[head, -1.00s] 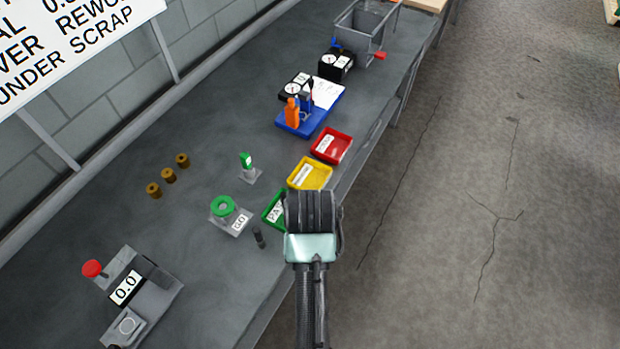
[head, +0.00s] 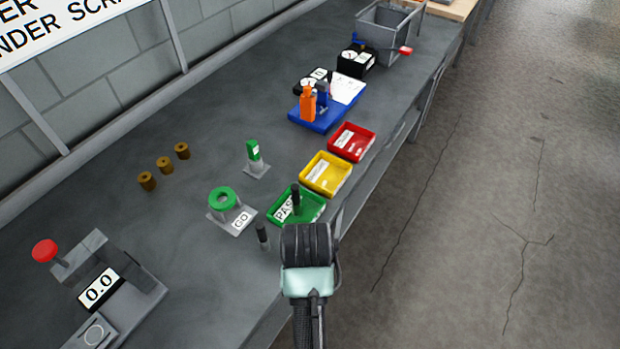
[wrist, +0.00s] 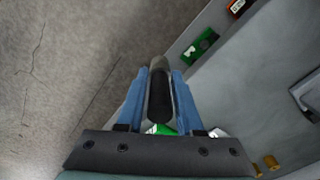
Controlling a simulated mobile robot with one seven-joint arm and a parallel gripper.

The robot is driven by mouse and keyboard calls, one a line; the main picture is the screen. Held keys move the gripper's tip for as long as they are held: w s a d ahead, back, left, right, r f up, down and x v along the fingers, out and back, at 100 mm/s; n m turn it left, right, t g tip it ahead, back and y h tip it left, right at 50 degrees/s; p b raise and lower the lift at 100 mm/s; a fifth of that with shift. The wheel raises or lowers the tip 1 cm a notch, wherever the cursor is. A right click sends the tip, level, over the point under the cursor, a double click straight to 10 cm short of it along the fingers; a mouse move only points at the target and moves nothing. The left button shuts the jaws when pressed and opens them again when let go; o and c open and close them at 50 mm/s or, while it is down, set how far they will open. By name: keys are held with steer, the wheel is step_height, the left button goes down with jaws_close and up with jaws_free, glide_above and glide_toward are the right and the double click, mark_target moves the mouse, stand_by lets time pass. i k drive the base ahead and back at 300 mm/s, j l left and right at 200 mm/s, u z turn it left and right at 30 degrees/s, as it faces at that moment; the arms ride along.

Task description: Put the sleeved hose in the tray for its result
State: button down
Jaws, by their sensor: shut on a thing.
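My gripper (head: 306,240) is over the bench's front edge, just in front of the green PASS tray (head: 318,213). A dark upright piece (head: 296,196) appears in the green tray. Another dark piece (head: 263,236) stands on the bench left of my gripper. The yellow tray (head: 345,184) and red tray (head: 370,149) lie beyond.
A GO gauge with a green ring (head: 222,197) stands left of the green tray. A small green-topped stand (head: 254,157), several brass pieces (head: 164,165) and a 0.0 machine (head: 105,285) are on the bench. A blue fixture (head: 318,118) is farther back.

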mark_target(326, 176)
steer(key=i+l+u, duration=0.15)
steer(key=u, duration=0.25)
steer(key=i+l+u, duration=0.5)
steer(key=u, duration=0.25)
steer(key=i+l, duration=0.15)
steer(key=l, duration=0.25)
steer(key=i+l, duration=0.2)
steer(key=l, duration=0.15)
steer(key=i+l, duration=0.15)
steer(key=l, duration=0.25)
